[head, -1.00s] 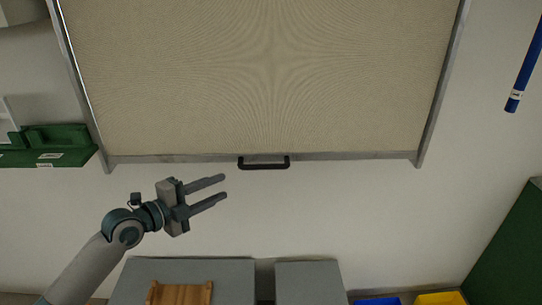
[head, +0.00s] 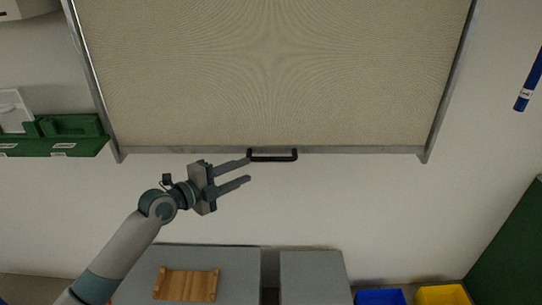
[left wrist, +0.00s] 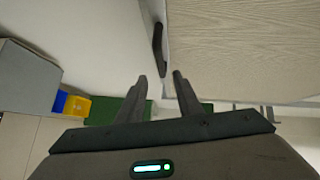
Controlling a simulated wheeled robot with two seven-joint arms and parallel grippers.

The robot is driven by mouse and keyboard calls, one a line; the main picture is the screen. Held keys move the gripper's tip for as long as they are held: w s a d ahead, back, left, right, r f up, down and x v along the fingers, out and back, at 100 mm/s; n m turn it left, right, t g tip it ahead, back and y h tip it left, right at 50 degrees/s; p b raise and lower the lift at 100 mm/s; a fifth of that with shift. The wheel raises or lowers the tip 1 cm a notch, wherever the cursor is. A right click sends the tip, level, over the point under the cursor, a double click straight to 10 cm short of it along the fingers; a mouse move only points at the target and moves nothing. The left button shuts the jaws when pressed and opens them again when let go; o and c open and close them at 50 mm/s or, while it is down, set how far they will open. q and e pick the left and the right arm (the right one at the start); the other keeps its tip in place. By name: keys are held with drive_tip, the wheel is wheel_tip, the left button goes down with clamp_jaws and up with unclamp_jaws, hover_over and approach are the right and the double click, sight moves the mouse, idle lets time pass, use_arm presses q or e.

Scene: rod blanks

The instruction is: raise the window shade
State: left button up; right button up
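The window shade (head: 270,80) is a beige panel in a grey frame, drawn down, with a grey bottom bar. A black handle (head: 272,159) is fixed at the middle of that bar. My left gripper (head: 248,172) is open and empty, just below and left of the handle, its upper fingertip near the handle's left end in the head view. In the left wrist view the handle (left wrist: 158,48) is ahead of the two open fingers (left wrist: 160,82), at the edge of the shade (left wrist: 235,45). I cannot tell whether finger and handle touch. My right gripper is out of view.
A green shelf (head: 60,145) is on the wall at left. Grey cabinets (head: 312,275) stand below, with a wooden tray (head: 187,285) on the left one. Blue (head: 380,297) and yellow (head: 442,295) bins are at lower right. The wall below the shade is clear.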

sight(268, 161)
use_arm(q)
drive_tip(key=p+x, duration=0.3)
drive_tip(key=x, duration=0.9)
drive_tip(key=shift+p, duration=0.3)
clamp_jaws()
